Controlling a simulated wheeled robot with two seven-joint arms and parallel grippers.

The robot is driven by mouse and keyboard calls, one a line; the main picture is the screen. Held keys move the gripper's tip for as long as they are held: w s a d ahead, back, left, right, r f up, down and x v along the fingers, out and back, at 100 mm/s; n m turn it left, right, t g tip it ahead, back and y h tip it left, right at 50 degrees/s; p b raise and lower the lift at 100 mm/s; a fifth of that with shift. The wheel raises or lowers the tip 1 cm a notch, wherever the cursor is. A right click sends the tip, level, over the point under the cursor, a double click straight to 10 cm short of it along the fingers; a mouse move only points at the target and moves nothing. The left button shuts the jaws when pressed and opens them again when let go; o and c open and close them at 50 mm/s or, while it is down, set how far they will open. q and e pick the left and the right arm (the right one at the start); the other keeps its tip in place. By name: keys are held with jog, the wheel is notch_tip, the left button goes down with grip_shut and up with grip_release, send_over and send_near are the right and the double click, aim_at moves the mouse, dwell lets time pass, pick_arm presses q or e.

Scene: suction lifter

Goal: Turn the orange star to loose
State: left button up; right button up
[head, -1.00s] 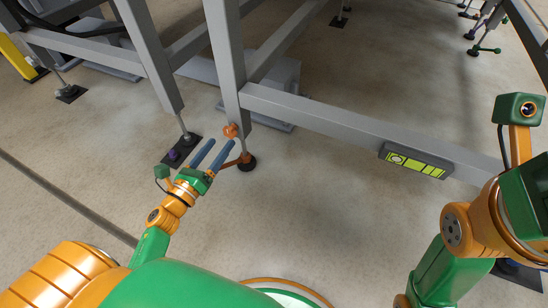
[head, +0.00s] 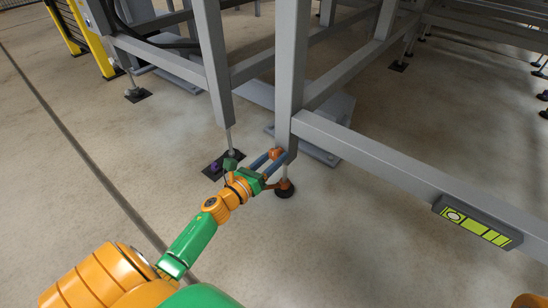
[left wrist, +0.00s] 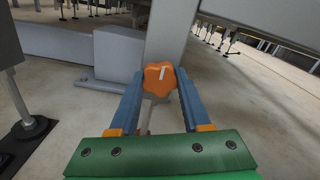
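The orange star (left wrist: 160,77) is a lobed knob with a white mark near its top, on the grey post (left wrist: 172,30) in the left wrist view. In the head view the orange star (head: 275,154) shows low on the post, above an orange and black foot (head: 285,189). My left gripper (left wrist: 160,84) is open, with one blue finger on each side of the star. The star lies between the fingertips; I cannot tell whether they touch it. My right gripper is not in view.
A grey beam with a yellow-green level (head: 477,222) runs to the right from the post. Another frame leg (head: 213,60) stands to the left, close to a black floor plate with a purple knob (head: 214,167). The floor in front is clear.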

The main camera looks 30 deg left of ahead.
pick_arm(q)
grip_shut()
